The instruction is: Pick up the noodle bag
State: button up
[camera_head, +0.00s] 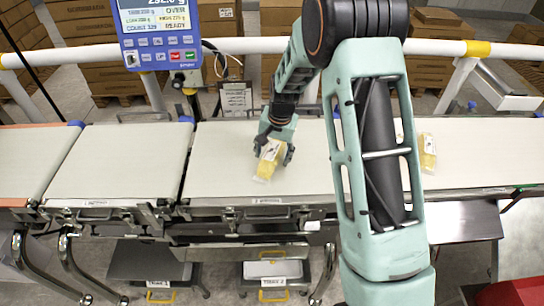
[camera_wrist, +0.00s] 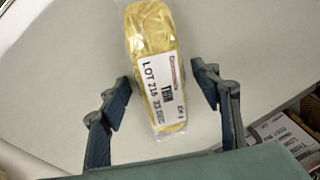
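A clear bag of yellow noodles (camera_head: 269,160) with a white label lies on the pale belt, under my gripper (camera_head: 274,147) in the head view. In the wrist view the noodle bag (camera_wrist: 154,50) is slightly tilted, with its printed label reading "LOT 215". My gripper (camera_wrist: 160,78) is open, with one finger on each side of the bag's lower part. A gap shows at each side, wider on the right. From these views I cannot tell how high the fingertips are above the belt.
A second yellow bag (camera_head: 428,154) lies farther right on the belt (camera_head: 218,165), beyond my forearm. A blue weighing display (camera_head: 160,34) stands behind the belt at the left. A white guard rail (camera_head: 232,46) runs along the back. The left belt sections (camera_head: 120,158) are clear.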

jog(key=c, duration=1.2)
jog(key=shift+c, duration=1.2)
jog(key=shift+w+r, duration=0.1)
jog(key=shift+r, duration=0.05)
